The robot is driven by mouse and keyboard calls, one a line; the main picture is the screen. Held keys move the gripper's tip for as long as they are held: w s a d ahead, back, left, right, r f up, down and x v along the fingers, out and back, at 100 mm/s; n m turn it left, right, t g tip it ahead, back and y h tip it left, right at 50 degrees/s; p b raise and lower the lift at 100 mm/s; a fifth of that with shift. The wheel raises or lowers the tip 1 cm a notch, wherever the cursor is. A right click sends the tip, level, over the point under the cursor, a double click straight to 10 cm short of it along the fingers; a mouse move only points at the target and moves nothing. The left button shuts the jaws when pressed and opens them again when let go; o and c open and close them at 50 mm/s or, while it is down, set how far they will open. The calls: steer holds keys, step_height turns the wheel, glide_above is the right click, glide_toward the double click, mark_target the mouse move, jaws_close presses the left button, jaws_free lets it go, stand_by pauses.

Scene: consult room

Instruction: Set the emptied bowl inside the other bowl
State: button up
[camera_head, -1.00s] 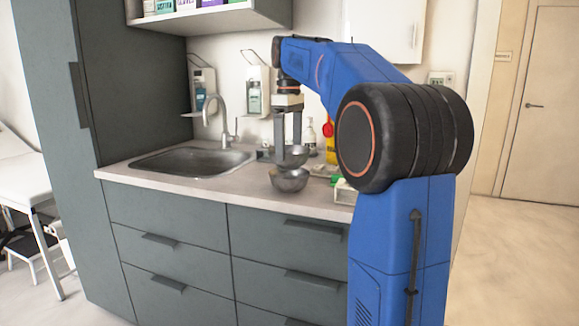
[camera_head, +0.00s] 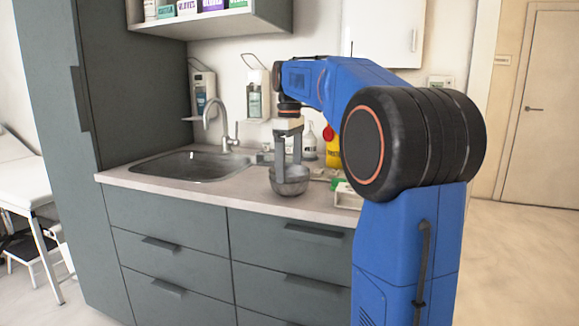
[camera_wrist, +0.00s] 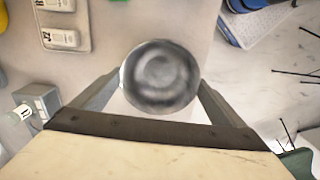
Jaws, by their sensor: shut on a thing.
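The lower metal bowl (camera_head: 291,188) stands on the counter to the right of the sink. My gripper (camera_head: 288,166) is right above it, pointing down, shut on the emptied bowl. The held bowl is now down in the lower bowl, and the two look like one stack in the head view. In the wrist view the emptied bowl (camera_wrist: 160,76) sits between the fingers, round, grey and with nothing visible in it. The lower bowl is mostly hidden there. I cannot tell whether the held bowl rests fully on it.
The sink (camera_head: 190,166) with its tap (camera_head: 225,130) is to the left. A pump bottle (camera_head: 310,142) and a yellow container (camera_head: 332,152) stand behind on the right. A white tray (camera_wrist: 64,20) lies near the bowls in the wrist view. The counter's front edge is close.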

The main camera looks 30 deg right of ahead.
steer(key=shift+f, duration=0.4)
steer(key=shift+s+f, duration=0.1)
steer(key=shift+f, duration=0.05)
steer(key=o, duration=0.9)
steer(key=shift+f, duration=0.1)
steer(key=shift+w+f, duration=0.1)
steer(key=shift+w, duration=0.1)
step_height(320, 180, up, 14)
steer(key=shift+s+f, duration=0.1)
steer(key=s+a+f+m+t, duration=0.1)
steer(key=s+a+f, duration=0.4)
steer(key=s+f, duration=0.5)
steer(key=s+a+f+m+t, duration=0.2)
steer(key=s+a+f, duration=0.3)
steer(key=s+f, duration=0.5)
steer(key=s+a+f+m+t, duration=0.1)
steer(key=s+a+f+m, duration=0.3)
steer(key=s+f, duration=0.6)
steer(key=shift+s+a+f+t, duration=0.15)
steer(key=shift+a+f, duration=0.15)
steer(key=shift+f, duration=0.8)
steer(key=shift+w+a+f+t, duration=0.1)
steer(key=shift+a+f, duration=0.2)
steer(key=shift+f, duration=0.8)
steer(key=shift+s+a+f+t, duration=0.15)
steer(key=shift+a+f, duration=0.15)
steer(key=shift+f, duration=0.8)
